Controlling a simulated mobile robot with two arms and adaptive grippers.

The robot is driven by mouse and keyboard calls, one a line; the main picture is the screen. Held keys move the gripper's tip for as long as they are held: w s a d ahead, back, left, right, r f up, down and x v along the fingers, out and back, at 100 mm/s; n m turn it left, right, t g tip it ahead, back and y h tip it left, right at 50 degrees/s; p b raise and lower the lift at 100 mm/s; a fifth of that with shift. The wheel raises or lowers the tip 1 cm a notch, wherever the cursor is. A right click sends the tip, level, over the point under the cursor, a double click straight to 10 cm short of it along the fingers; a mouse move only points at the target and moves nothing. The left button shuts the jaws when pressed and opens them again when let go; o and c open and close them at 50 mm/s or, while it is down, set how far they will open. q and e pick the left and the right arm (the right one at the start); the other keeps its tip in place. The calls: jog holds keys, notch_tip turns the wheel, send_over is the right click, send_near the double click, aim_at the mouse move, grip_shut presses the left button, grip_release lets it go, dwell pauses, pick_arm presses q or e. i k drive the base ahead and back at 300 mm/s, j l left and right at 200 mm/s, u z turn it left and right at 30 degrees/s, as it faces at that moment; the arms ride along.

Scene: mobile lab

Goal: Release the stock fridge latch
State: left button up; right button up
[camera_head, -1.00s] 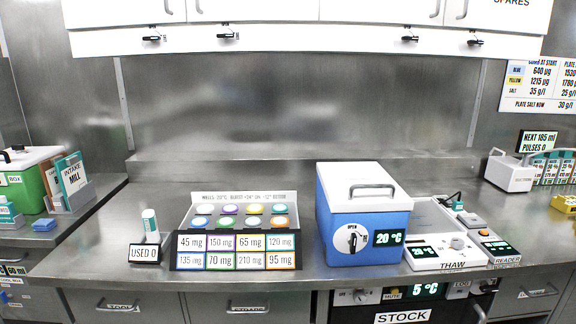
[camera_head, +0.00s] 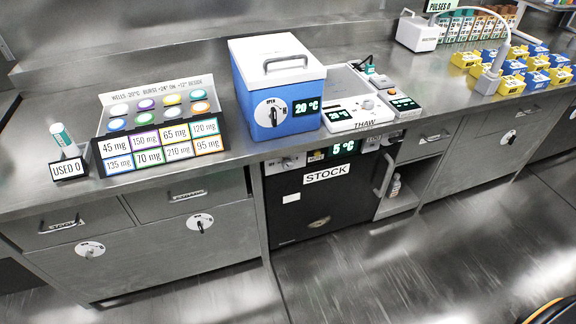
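The stock fridge (camera_head: 290,216) is a black-fronted unit under the counter with a white "STOCK" label (camera_head: 326,175). Its display (camera_head: 343,148) reads 5 °C. A white control strip with a dark knob (camera_head: 287,162) sits at its top left. A vertical metal handle (camera_head: 384,176) is at its right edge. The door looks shut. A small oval badge (camera_head: 319,222) is low on the door. I cannot tell which part is the latch. Neither of my grippers shows in the head view.
A blue cool box (camera_head: 247,97) reading 20 °C stands on the counter above the fridge, beside the thaw unit (camera_head: 352,124). A rack of labelled wells (camera_head: 113,154) is to the left. An open shelf (camera_head: 398,203) holds a bottle. The floor (camera_head: 400,265) before the fridge is clear.

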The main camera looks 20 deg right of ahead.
aim_at(392, 139)
jog(key=z, duration=1.35)
